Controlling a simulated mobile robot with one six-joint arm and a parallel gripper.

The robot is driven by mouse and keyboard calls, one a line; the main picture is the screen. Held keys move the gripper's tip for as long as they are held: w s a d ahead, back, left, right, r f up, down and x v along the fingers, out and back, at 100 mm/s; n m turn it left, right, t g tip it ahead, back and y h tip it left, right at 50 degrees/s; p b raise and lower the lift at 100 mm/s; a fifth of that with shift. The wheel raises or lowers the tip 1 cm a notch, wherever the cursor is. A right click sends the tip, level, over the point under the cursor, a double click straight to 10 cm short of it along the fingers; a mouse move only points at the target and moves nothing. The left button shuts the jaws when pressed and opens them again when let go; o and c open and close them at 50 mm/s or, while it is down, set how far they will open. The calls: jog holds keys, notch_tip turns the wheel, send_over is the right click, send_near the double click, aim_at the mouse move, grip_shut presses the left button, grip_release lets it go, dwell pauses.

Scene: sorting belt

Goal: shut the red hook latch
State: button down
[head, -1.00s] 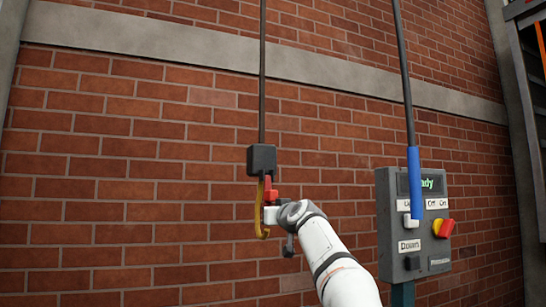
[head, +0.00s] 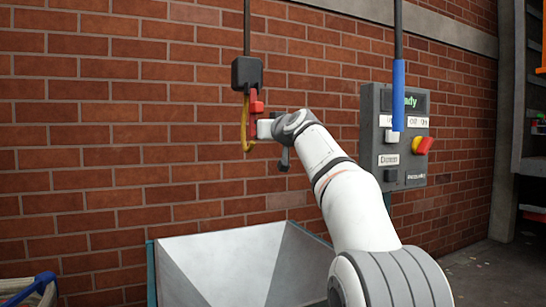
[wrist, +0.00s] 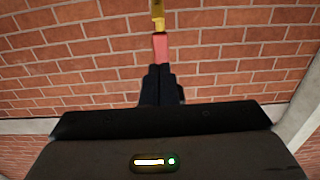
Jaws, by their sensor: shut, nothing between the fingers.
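A yellow hook (head: 245,128) hangs from a dark block (head: 247,72) on a cable in front of the brick wall. Its red latch (head: 256,104) is at the right side of the hook, below the block. I cannot tell whether the latch closes the hook's mouth. My gripper (head: 264,129) is right beside the latch, and its fingertips are hard to make out in the head view. In the wrist view my dark fingers (wrist: 160,70) are together and empty. Their tips are at the lower end of the red latch (wrist: 160,47), with the yellow hook (wrist: 157,14) beyond; contact is unclear.
A grey control box (head: 393,140) with a red and yellow knob stands to the right, and a blue-sleeved cable (head: 398,95) hangs before it. A grey metal bin (head: 215,268) is below the hook. The wall left of the hook is clear.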

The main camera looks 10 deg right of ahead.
jog(key=s+d+f+b, duration=0.1)
jog(key=s+f+b, duration=0.2)
jog(key=s+f, duration=0.2)
jog(key=shift+d+f, duration=0.2)
jog(key=shift+f, duration=0.25)
